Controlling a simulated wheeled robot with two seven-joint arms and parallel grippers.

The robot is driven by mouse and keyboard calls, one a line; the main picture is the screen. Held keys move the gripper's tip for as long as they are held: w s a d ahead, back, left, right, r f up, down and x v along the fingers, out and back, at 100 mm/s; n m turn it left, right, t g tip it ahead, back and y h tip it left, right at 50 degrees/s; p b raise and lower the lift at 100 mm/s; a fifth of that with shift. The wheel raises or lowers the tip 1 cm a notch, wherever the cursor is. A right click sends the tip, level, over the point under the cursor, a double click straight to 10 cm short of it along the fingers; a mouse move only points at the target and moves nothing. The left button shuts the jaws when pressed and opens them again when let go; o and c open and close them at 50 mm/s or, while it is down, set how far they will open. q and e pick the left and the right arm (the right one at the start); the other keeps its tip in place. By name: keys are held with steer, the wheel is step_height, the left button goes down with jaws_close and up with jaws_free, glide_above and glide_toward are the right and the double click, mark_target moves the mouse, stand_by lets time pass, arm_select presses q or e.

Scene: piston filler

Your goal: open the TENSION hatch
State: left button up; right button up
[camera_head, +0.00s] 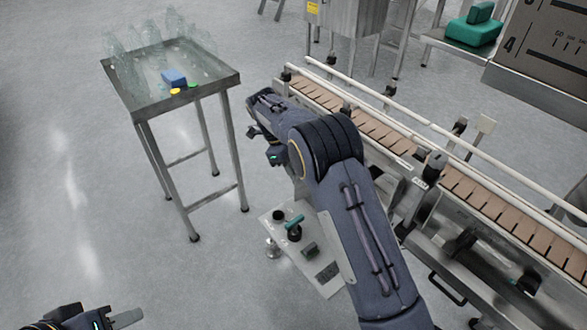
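I cannot make out a hatch with a readable TENSION label in the head view. The conveyor (455,190) runs along the right, with small labels on its side that are too small to read. My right arm crosses in front of it and hides part of its near side. My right gripper (262,143) is beside the conveyor's far left end, seen mostly from behind; its fingertips are unclear. My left gripper (122,319) is low at the bottom left edge, far from the conveyor and partly cut off. Its finger opening cannot be judged.
A small panel (325,280) with a teal handle (294,222) and dark knobs stands below my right arm. A steel table (135,103) at upper left bears a blue block (173,78) and clear items (150,45). Open floor lies between the table and my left gripper.

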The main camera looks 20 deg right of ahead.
steer(key=shift+o, duration=0.6)
steer(key=shift+a, duration=0.1)
steer(key=p+v, duration=0.1)
steer(key=v, duration=0.6)
steer(key=shift+r, duration=0.4)
